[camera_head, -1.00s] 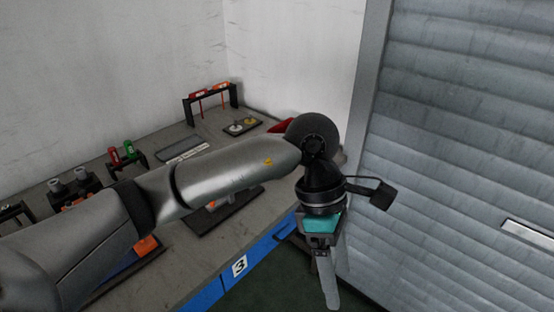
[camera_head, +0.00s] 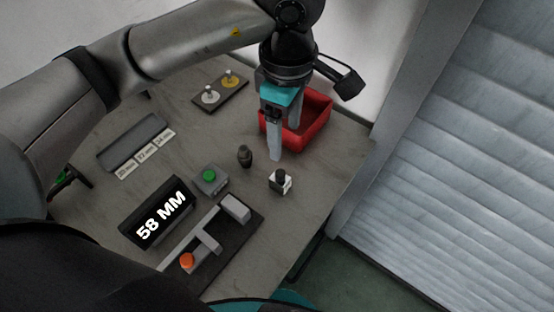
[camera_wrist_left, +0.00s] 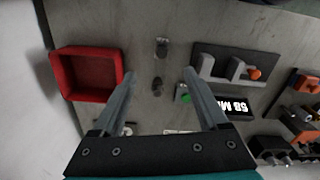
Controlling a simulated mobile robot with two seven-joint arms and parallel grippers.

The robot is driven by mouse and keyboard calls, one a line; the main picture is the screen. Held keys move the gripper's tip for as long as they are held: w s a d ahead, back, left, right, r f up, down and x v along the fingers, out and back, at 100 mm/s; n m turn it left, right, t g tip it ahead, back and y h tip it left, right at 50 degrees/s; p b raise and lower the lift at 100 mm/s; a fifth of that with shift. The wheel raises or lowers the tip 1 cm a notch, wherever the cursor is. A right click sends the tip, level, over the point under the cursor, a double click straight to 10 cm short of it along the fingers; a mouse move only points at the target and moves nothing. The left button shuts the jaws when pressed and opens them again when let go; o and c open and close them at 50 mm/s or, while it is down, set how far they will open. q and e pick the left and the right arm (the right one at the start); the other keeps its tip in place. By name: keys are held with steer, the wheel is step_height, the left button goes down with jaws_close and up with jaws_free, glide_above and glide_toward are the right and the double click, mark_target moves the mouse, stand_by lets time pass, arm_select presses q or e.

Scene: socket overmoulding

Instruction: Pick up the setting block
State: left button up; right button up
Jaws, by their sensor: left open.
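A small pale block with a black knob on top (camera_head: 281,185), which looks like the setting block, stands upright on the grey table. It also shows at the top middle of the left wrist view (camera_wrist_left: 162,49). My left gripper (camera_head: 274,152) is open and empty and points down above the table, beside the red bin. In the left wrist view, the gap between my left fingers (camera_wrist_left: 160,78) has a small dark knobbed piece (camera_wrist_left: 157,85) below it, with the block farther up. That dark piece (camera_head: 245,156) stands left of the block in the head view. My right gripper is not in view.
A red bin (camera_head: 318,136) stands right behind the fingers. A green button box (camera_head: 209,180), a "58 MM" display (camera_head: 157,214) and a dark fixture with an orange knob (camera_head: 236,243) lie nearby. A labelled grey tray (camera_head: 132,143) is at left. The table's right front is bare.

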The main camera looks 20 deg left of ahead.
arm_select(q)
steer(key=f, duration=0.4)
steer(key=shift+s+d, duration=0.1)
steer(key=shift+s, duration=0.25)
glide_above(280, 173)
steer(key=f, duration=0.2)
steer(key=f+b, duration=0.1)
steer(key=f, duration=0.1)
steer(key=shift+s+d+f, duration=0.1)
steer(key=shift+s+d, duration=0.05)
steer(key=shift+d, duration=0.25)
steer(key=shift+f, duration=0.5)
steer(key=f, duration=0.5)
steer(key=shift+w+a+b, duration=0.2)
steer(key=shift+a+b, duration=0.1)
steer(key=shift+a, duration=0.1)
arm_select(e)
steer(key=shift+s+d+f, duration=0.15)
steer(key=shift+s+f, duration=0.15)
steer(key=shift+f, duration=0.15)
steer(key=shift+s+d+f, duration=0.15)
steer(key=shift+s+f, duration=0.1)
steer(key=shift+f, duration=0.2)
arm_select(q)
jaws_close()
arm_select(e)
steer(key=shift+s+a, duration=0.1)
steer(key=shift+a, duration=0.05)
